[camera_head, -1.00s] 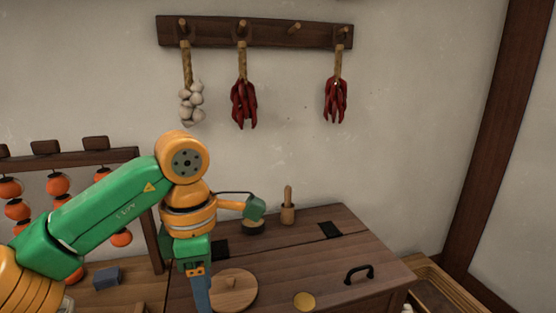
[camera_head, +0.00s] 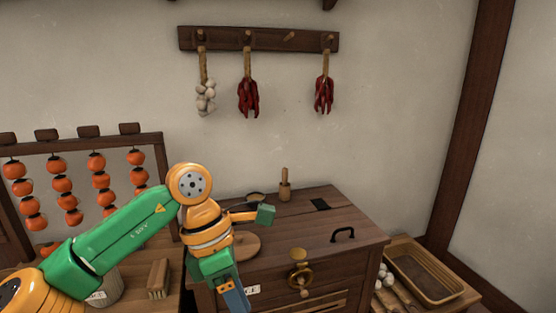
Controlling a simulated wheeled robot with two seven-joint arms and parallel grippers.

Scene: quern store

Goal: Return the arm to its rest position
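My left arm (camera_head: 135,228), green and orange, comes in from the lower left. It bends at an orange joint and hangs down in front of the dark wooden chest (camera_head: 340,215). My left gripper (camera_head: 237,300) points down at the bottom of the picture, in front of the chest's left front. Its blue finger part shows, but its tips are cut off or hidden, so I cannot see whether it is open or what it holds. My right gripper is not in view.
On the chest are a round wooden lid (camera_head: 247,246), partly behind my arm, a mortar with pestle (camera_head: 285,186) and a black handle (camera_head: 342,235). Orange fruit strings (camera_head: 98,178) hang at left. A brush (camera_head: 158,279) stands near my arm. A tray (camera_head: 425,272) lies at right.

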